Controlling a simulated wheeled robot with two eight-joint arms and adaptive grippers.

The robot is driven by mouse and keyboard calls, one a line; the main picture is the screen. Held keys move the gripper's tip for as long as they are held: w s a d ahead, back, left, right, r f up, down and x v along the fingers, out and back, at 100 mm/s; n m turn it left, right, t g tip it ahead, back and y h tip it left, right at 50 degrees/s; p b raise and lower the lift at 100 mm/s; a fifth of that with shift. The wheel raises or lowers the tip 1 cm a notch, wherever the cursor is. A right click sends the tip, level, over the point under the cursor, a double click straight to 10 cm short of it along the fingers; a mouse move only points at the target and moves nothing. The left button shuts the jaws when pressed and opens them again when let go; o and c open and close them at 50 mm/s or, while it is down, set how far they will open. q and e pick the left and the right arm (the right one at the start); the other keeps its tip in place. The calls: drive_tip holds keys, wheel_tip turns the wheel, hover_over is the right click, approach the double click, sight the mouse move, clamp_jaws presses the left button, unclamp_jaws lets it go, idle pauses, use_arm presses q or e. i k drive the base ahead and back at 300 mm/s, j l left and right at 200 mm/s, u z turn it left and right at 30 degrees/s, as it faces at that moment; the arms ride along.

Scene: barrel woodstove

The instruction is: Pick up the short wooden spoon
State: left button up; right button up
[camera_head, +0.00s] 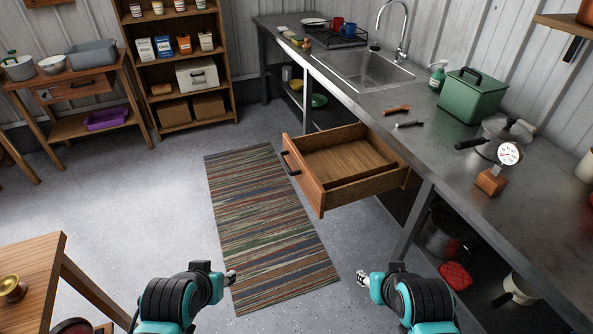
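A small reddish-brown elongated item (396,110) lies on the grey metal counter (345,95), behind the open drawer. It may be the short wooden spoon, but it is too small to be sure. A thin dark and pale utensil (409,124) lies just in front of it. My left gripper (231,278) is low over the striped rug, and my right gripper (361,276) is low over the floor to the right of the rug. Both are well apart from the counter items. Their fingers are too small to read as open or shut.
A wooden drawer (318,200) stands pulled out below the counter and looks empty. A green lidded box (470,97), a lidded pot (505,128) and a dial on a wooden block (491,181) stand on the counter. A wooden table (35,265) is at lower left. The striped rug (262,215) is clear.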

sight(402, 106)
drive_tip(key=z, duration=0.75)
drive_tip(key=i+j+z, duration=0.15)
drive_tip(key=z, duration=0.25)
drive_tip(key=i+j+z, duration=0.2)
drive_tip(key=z, duration=0.2)
drive_tip(key=i+j+z, duration=0.35)
drive_tip(key=k+l, duration=0.05)
